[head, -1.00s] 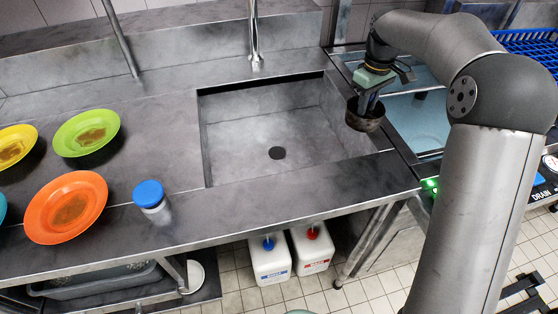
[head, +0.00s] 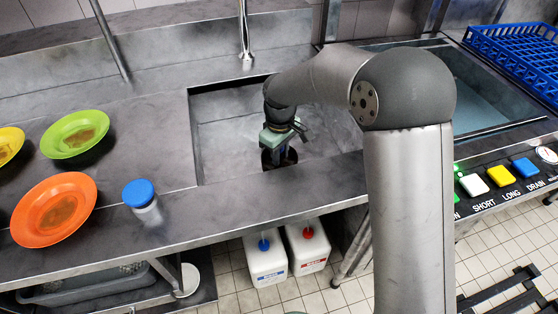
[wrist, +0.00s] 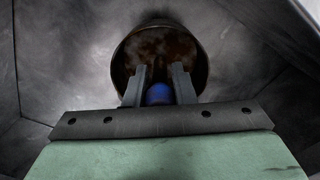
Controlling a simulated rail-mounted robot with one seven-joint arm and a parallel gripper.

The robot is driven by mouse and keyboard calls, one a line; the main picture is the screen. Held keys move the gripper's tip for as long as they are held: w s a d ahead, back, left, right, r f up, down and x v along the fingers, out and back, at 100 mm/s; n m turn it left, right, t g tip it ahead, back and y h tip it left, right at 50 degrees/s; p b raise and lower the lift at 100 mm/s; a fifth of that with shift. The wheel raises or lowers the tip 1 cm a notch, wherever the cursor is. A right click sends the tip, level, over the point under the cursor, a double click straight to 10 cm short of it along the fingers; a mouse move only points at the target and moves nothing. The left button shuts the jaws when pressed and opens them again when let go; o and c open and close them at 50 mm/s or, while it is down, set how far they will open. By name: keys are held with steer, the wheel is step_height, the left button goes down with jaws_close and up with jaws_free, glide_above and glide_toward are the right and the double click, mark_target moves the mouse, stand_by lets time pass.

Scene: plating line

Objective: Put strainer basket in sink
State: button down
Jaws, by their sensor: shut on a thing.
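The strainer basket (head: 290,160) is a dark round cup. In the wrist view the basket (wrist: 192,50) shows a brown, stained inside and a blue knob (wrist: 159,94) between my fingers. My gripper (head: 280,150) is shut on the basket by this knob and points down. It also shows in the wrist view (wrist: 160,82). The basket hangs within the outline of the sink (head: 220,140), toward its front right part. I cannot tell whether it touches the sink floor. The drain hole is hidden behind my arm and the basket.
Orange (head: 28,232) and green plates (head: 57,147) and a blue-capped jar (head: 140,194) stand left of the sink. A tap (head: 245,40) rises behind it. A water-filled tank (head: 480,90) and blue rack (head: 515,62) are at right. The sink's front ledge (head: 230,222) is clear.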

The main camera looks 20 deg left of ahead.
mark_target(292, 159)
steer(key=shift+f, duration=1.9)
steer(key=shift+f, duration=0.2)
steer(key=c, duration=1.2)
jaws_free()
steer(key=shift+r, duration=0.15)
